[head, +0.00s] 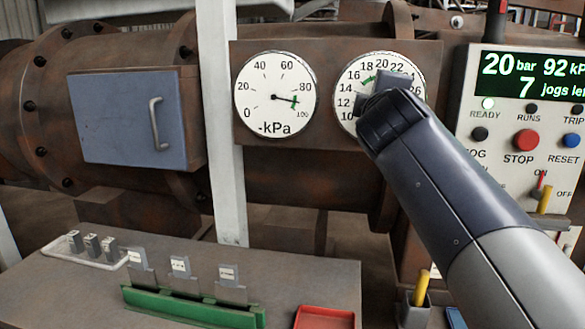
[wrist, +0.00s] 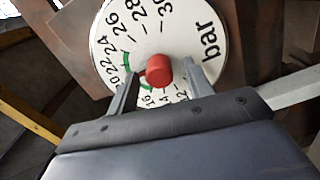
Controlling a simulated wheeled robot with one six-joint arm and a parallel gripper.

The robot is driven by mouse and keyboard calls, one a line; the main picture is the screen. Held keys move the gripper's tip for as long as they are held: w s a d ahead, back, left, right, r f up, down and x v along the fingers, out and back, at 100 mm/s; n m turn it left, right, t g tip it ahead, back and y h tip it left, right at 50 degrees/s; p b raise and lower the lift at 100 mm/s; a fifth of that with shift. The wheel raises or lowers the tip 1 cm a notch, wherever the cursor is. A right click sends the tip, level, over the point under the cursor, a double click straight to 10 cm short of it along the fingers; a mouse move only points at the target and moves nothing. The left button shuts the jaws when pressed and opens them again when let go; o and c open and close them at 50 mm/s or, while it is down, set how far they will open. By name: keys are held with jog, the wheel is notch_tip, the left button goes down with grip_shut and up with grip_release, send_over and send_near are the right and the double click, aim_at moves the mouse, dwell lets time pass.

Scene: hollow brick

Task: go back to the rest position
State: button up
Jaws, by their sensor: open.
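My gripper (head: 385,92) is raised in front of the right round gauge (head: 348,78) and hides much of its dial. In the wrist view my gripper (wrist: 163,72) is open, with one finger on each side of a red knob (wrist: 158,69). The knob stands out from the middle of the white dial marked "bar" (wrist: 187,28). Gaps show beside the knob, and nothing appears gripped. In the head view the knob is hidden behind my gripper. My arm reaches up from the lower right.
A control panel (head: 500,150) with buttons and a lit display reading 20 bar, 92 kPa stands at right. Below is a bench (head: 200,265) with a green rack (head: 190,306) and red tray (head: 325,318).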

jog(key=shift+s, duration=0.1)
jog(key=s+a+b, duration=0.2)
jog(key=s, duration=0.9)
jog(key=w+d+n+p, duration=0.2)
jog(key=w+n+p, duration=0.9)
jog(key=n, duration=0.8)
jog(key=p, duration=0.3)
jog(key=shift+d+f, duration=0.15)
jog(key=shift+f, duration=0.1)
